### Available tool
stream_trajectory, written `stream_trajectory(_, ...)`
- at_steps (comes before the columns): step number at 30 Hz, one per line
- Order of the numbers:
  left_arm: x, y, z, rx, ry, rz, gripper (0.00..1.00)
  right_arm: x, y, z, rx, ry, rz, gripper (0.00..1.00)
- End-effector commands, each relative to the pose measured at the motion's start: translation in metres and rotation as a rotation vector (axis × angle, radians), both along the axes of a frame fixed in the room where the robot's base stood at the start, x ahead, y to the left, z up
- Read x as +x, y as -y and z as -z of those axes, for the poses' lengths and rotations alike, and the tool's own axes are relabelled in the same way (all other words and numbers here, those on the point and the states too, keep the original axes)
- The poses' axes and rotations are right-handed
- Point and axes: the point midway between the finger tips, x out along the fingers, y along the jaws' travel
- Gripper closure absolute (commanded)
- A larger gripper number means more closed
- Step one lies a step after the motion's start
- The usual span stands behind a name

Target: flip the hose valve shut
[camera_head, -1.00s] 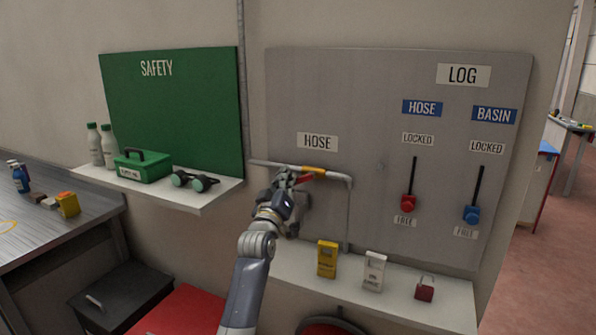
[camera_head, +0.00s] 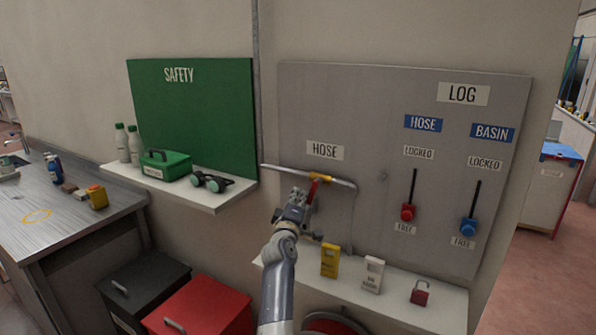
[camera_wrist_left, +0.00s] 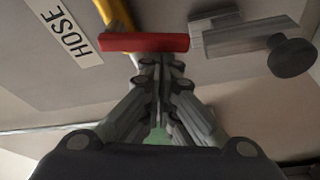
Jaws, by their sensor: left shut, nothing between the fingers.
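The hose valve sits on the grey pipe (camera_head: 285,170) under the HOSE label (camera_head: 325,150), with a yellow-orange body (camera_head: 324,178). Its red lever (camera_head: 314,187) points down, across the pipe, in the head view. In the left wrist view the red lever (camera_wrist_left: 145,42) lies crosswise to the yellow body (camera_wrist_left: 115,14), just beyond my fingertips. My left gripper (camera_head: 306,193) is shut and empty, right at the lever; its closed fingertips (camera_wrist_left: 159,62) seem to touch or nearly touch it. The lever's lower end is partly hidden by the gripper. My right gripper is not in view.
A shelf (camera_head: 398,302) below holds a yellow tag (camera_head: 329,260), a white tag (camera_head: 373,274) and a red padlock (camera_head: 420,292). Red (camera_head: 407,212) and blue (camera_head: 468,227) sliders are on the board's right. The safety shelf (camera_head: 200,197) is at left.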

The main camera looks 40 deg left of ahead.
Motion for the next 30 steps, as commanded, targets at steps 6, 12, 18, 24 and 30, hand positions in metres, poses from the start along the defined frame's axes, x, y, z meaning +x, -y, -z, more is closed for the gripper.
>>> stream_trajectory(6, 0.0021, 0.0069, 0.0058, 0.001, -0.002, 0.003, 1.0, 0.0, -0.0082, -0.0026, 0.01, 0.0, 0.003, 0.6)
stream_trajectory(12, 0.0028, 0.0102, 0.0084, 0.002, -0.001, 0.003, 1.0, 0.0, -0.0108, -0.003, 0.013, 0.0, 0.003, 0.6)
stream_trajectory(18, 0.0032, 0.0117, 0.0093, 0.003, -0.001, 0.002, 1.0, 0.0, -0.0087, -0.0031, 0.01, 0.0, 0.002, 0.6)
stream_trajectory(24, 0.0033, 0.0121, 0.0096, 0.003, -0.002, 0.003, 1.0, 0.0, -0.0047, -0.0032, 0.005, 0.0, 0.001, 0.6)
stream_trajectory(30, 0.0035, 0.0124, 0.0097, 0.003, -0.002, 0.003, 1.0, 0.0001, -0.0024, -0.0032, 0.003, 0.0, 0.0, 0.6)
